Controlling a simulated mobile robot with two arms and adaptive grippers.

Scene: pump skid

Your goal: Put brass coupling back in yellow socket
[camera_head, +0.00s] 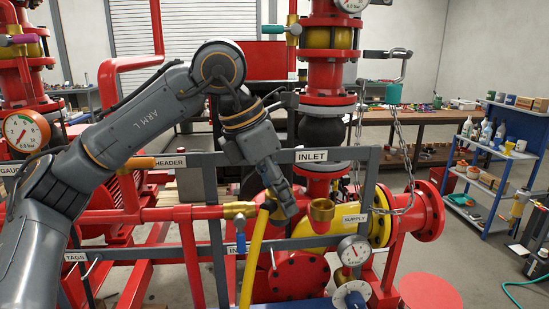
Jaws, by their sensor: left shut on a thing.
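My left gripper (279,214) points down in front of the grey rail, at the middle of the camera_head view. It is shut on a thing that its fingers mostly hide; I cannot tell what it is. A brass, cup-shaped fitting (321,211) stands upright just right of the gripper, apart from it, below the INLET label. I cannot tell whether it is the coupling or a socket. A slanting yellow bar (254,255) runs down from beside the fingertips; I cannot tell whether it touches them. My right gripper is not in view.
A grey labelled rail (228,160) and red pipes surround the gripper. A pressure gauge (353,250) and a yellow flange (381,216) are close on the right. A chain (399,140) hangs nearby. A blue shelf (485,185) and a workbench (435,118) stand farther off.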

